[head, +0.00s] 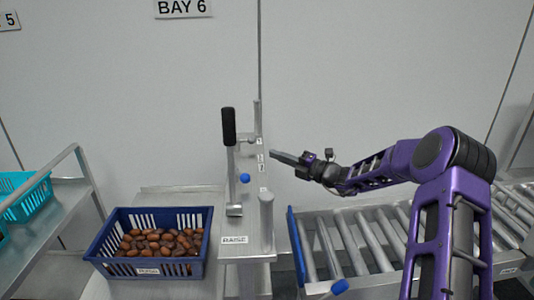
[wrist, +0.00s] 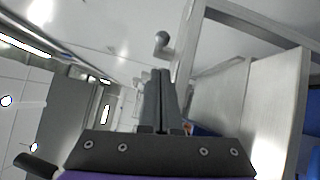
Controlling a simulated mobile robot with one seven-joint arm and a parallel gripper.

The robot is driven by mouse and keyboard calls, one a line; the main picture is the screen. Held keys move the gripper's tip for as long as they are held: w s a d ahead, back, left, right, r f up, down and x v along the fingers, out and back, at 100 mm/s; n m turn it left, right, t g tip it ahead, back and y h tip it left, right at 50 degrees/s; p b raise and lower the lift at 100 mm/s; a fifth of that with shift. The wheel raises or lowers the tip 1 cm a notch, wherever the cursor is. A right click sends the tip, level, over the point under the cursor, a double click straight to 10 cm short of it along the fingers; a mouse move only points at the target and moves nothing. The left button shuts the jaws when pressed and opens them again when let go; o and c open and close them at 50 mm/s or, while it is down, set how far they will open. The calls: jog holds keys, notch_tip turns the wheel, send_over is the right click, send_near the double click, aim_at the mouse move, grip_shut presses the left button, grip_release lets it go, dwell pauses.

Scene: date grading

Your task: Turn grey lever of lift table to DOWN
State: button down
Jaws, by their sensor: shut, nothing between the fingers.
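A metal stand (head: 240,247) rises in the middle of the head view, with several small labels on its upright plate; their words are too small to read. An upright bar with a black grip (head: 228,127) stands on it, and a blue knob (head: 245,178) sits beside the bar. In the wrist view a grey round knob on a stalk (wrist: 162,42) lies just beyond my fingertips; I cannot tell for sure that it is the grey lever. My gripper (head: 272,153) is shut and empty, right of the labelled plate; its fingers also show in the wrist view (wrist: 160,72).
A dark blue crate of dates (head: 195,262) sits left of the stand. A roller conveyor (head: 375,245) with a blue edge plate (head: 296,245) runs to the right. A teal basket (head: 35,196) is on a metal rack (head: 62,215) at far left.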

aim_at(255, 154)
jog(key=x, duration=0.9)
jog(key=shift+b, duration=0.4)
jog(key=shift+w+d+g+p, duration=0.15)
jog(key=shift+g+p, duration=0.15)
jog(key=shift+p, duration=0.15)
